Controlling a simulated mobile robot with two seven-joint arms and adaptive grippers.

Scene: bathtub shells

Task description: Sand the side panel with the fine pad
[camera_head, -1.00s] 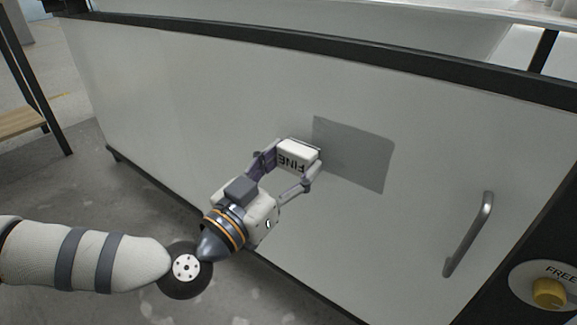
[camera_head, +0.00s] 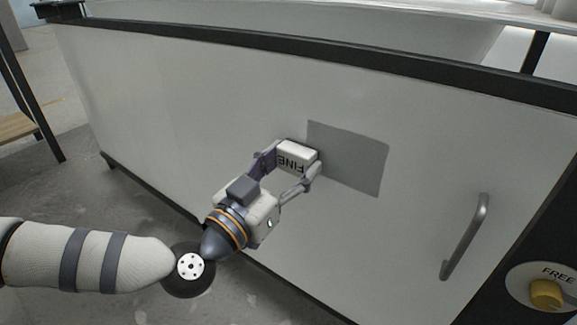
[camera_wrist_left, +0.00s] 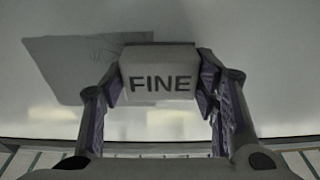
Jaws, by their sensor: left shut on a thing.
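The white side panel (camera_head: 190,115) of the tub fills most of the head view. A darker grey patch (camera_head: 350,158) is on it, right of the middle. My left gripper (camera_head: 297,166) is shut on the fine pad (camera_head: 297,152), a white block marked "FINE", at the patch's left edge. In the left wrist view the fine pad (camera_wrist_left: 158,72) sits between both fingers, overlapping the patch (camera_wrist_left: 85,65). The pad's far face is hidden, so I cannot tell whether it touches the panel. My right gripper is not in view.
A metal handle (camera_head: 465,237) stands out from the panel on the right. A yellow knob (camera_head: 546,294) on a plate marked "FREE" is at the lower right. A dark rail (camera_head: 300,58) runs along the panel's top. A wooden shelf (camera_head: 15,127) stands at far left.

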